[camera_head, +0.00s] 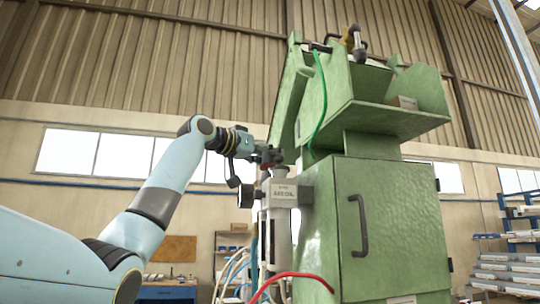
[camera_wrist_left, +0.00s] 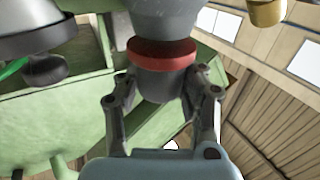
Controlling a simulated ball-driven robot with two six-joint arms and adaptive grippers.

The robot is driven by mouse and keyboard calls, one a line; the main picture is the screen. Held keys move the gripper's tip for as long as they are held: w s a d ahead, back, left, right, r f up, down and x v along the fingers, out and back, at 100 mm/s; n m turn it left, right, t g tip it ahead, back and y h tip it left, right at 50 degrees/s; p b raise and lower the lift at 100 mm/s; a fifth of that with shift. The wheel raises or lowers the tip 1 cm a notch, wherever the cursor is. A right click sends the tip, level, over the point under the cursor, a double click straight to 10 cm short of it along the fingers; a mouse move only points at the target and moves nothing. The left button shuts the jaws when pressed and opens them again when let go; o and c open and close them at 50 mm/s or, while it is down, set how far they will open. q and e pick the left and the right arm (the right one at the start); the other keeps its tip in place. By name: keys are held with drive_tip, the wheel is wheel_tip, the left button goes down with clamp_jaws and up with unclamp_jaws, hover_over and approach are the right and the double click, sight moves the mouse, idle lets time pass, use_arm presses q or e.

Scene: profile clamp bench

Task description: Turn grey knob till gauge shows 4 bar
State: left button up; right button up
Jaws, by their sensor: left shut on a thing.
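My left gripper (camera_head: 270,157) is at the top of the regulator (camera_head: 283,193), beside the green machine. In the left wrist view the grey knob (camera_wrist_left: 163,86) sits between the two fingers of the gripper (camera_wrist_left: 161,98), which is shut on it. A red ring (camera_wrist_left: 162,53) lies around the base of the knob. In the head view the gripper mostly hides the knob. A dark round part (camera_head: 245,195), apparently the gauge, sticks out left of the regulator. Its dial face and reading cannot be seen. My right gripper is not in view.
The green cabinet (camera_head: 390,225) with a dark handle stands close to the right of the regulator. A green hose (camera_head: 319,100) hangs above, and a red hose (camera_head: 290,275) runs below. Shelves (camera_head: 515,260) stand at the far right.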

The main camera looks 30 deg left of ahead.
use_arm(q)
drive_tip(key=shift+w+d+n+y, duration=0.15)
drive_tip(key=shift+n+y, duration=0.95)
drive_tip(key=shift+y, duration=0.6)
drive_tip(key=shift+n+y, duration=1.3)
drive_tip(key=shift+y, duration=0.7)
drive_tip(key=o, duration=1.3)
drive_tip(key=shift+c, duration=0.2)
drive_tip(key=s+d, duration=0.2)
drive_tip(key=s, duration=1)
